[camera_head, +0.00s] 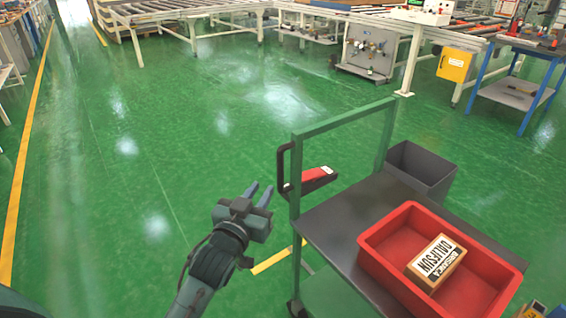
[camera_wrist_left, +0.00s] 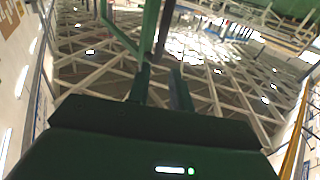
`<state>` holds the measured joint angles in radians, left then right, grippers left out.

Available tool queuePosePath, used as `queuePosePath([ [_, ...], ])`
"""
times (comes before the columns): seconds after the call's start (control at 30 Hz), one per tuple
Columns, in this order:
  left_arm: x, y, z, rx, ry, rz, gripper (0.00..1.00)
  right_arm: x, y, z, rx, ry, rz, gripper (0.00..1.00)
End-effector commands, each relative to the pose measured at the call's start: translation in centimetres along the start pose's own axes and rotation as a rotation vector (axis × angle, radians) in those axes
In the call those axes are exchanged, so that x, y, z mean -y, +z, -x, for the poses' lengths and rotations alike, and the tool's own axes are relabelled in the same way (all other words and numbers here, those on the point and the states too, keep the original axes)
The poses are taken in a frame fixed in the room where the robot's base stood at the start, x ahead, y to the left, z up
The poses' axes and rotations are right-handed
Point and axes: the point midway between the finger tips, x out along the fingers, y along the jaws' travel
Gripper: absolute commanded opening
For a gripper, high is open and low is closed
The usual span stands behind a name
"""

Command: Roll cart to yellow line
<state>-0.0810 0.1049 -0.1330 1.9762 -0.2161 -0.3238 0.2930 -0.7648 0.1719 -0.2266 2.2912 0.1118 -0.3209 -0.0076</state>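The cart (camera_head: 340,215) stands at the right of the head view. It has a green upright handle frame (camera_head: 345,118) and a dark grey top shelf. My left gripper (camera_head: 261,188) is open and empty, left of the frame's near post and apart from it in the picture. In the left wrist view its two fingers (camera_wrist_left: 161,82) are spread, with a green bar (camera_wrist_left: 150,30) beyond them. A short yellow line (camera_head: 272,261) shows on the floor by the cart's left side, partly hidden by it. A longer yellow line (camera_head: 22,170) runs along the far left. My right gripper is not seen.
A red bin (camera_head: 385,235) on the cart holds a brown labelled box (camera_head: 437,262). A blue-legged table (camera_head: 510,92) and conveyors stand farther back. Green floor left is clear.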

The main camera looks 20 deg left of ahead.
Motion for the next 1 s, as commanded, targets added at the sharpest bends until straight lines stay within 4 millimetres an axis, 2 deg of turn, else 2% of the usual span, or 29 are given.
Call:
queuePosePath([
  [0.17,0.0,-0.2,-2.0,-0.003,0.000,-0.001,0.22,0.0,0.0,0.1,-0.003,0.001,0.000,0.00],
  [0.6,-0.1,-0.1,-10.7,-0.002,0.001,0.000,0.22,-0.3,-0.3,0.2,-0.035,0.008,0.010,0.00],
  [0.8,-0.1,-0.1,-12.6,0.000,0.001,0.001,0.22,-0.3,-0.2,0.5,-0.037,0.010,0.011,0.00],
  [1.0,-0.1,0.0,-13.0,0.001,0.001,0.001,0.22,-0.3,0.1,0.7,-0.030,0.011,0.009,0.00],
])
